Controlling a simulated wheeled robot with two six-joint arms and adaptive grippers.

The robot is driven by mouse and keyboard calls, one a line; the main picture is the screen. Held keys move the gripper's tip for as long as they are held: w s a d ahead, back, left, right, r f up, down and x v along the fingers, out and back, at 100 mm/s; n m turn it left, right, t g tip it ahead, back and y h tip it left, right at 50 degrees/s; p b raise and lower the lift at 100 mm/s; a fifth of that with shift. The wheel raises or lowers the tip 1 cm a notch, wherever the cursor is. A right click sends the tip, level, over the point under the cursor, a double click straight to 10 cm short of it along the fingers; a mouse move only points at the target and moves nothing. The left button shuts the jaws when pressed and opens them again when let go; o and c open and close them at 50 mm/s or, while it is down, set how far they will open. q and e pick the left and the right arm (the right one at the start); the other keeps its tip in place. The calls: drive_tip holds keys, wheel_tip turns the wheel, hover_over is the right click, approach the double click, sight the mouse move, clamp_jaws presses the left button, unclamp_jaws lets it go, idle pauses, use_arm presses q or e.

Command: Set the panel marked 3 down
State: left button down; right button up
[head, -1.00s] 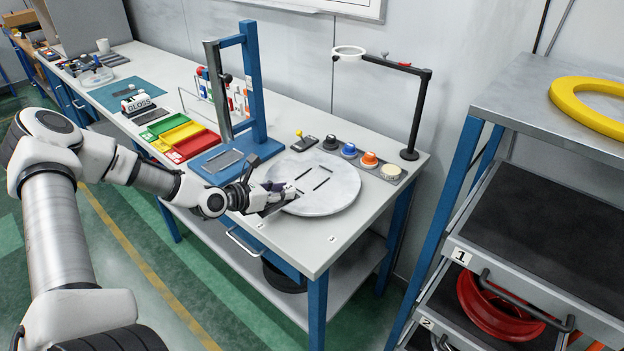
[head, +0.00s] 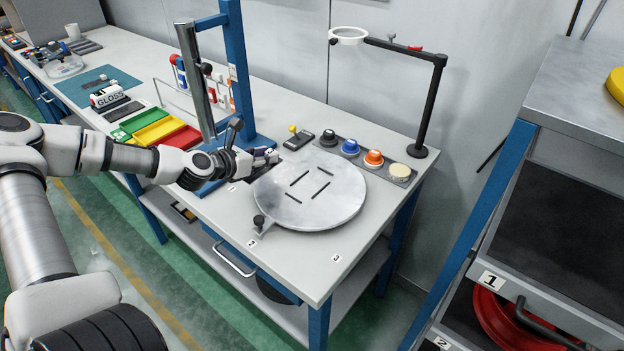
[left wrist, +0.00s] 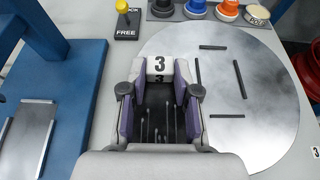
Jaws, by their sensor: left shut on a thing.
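My left gripper (head: 264,158) is at the back left rim of a round grey plate (head: 318,205) on the workbench. In the left wrist view its purple-padded fingers (left wrist: 160,95) are shut on the panel marked 3 (left wrist: 160,66), whose white end with a black 3 shows between the fingertips. A dark, streaked surface shows between the fingers behind that label. In the head view the panel is mostly hidden by the gripper. I cannot tell whether it touches anything below. The plate (left wrist: 265,110) has several dark slots. My right gripper is not in view.
A blue press stand (head: 240,75) stands just left of the gripper. A FREE sign with a yellow knob (left wrist: 125,22) and several coloured knobs (head: 373,158) line the back. A black lamp stand (head: 428,110) rises at right. The bench front near the numbers (head: 300,262) is clear.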

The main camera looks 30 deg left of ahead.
use_arm(q)
drive_tip(key=w+d, duration=0.1)
drive_tip(key=w+d+f+b, duration=0.1)
drive_tip(key=d, duration=0.1)
drive_tip(key=w+d+b, duration=0.1)
drive_tip(key=d, duration=0.1)
drive_tip(key=shift+w+f, duration=0.2)
hover_over(316, 179)
drive_tip(key=shift+s, duration=0.25)
drive_tip(key=shift+w+d+f+p, duration=0.15)
drive_tip(key=shift+d+f+p, duration=0.1)
drive_tip(key=shift+p, duration=0.15)
drive_tip(key=f, duration=0.1)
drive_tip(key=f+p, duration=0.1)
drive_tip(key=shift+a+f, duration=0.2)
drive_tip(key=shift+f, duration=0.15)
drive_tip(key=shift+a+f, duration=0.1)
drive_tip(key=shift+f, duration=0.2)
drive_tip(key=shift+f+b, duration=0.1)
drive_tip(key=shift+b, duration=0.3)
drive_tip(key=c, duration=0.8)
unclamp_jaws()
drive_tip(key=shift+c, duration=0.2)
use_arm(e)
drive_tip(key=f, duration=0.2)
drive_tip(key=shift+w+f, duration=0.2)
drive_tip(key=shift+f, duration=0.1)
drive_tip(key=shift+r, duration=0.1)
